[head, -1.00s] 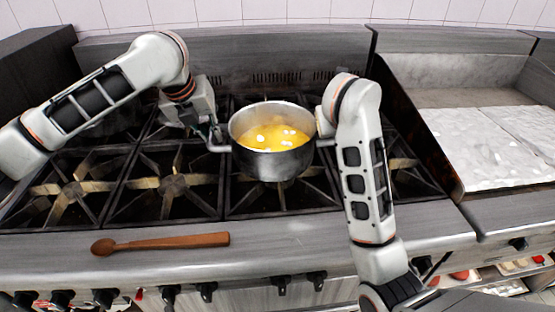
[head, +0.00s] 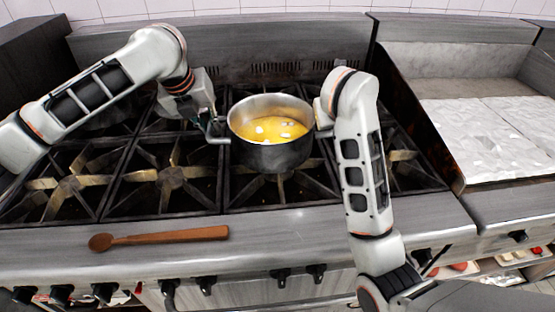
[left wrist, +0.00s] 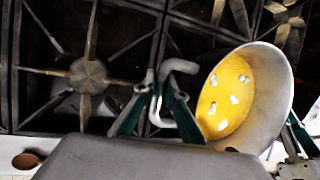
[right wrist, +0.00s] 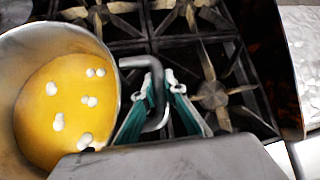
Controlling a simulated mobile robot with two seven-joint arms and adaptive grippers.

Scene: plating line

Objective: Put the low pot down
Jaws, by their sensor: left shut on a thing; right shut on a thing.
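The low pot (head: 272,155) is a grey metal pot with yellow liquid and several white pieces in it. It is over the front right-centre burner of the stove in the head view, about level. I cannot tell whether its base touches the grate. My left gripper (head: 214,131) is shut on the pot's left handle, which shows between the fingers in the left wrist view (left wrist: 155,98). My right gripper (right wrist: 160,93) is shut on the other handle in the right wrist view; in the head view my right arm hides its fingers.
The black stove grates (head: 170,180) to the left are empty. A wooden spoon (head: 165,237) lies on the stove's front ledge, with knobs below. A flat, pale-topped station (head: 480,140) stands to the right, past a raised metal edge.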

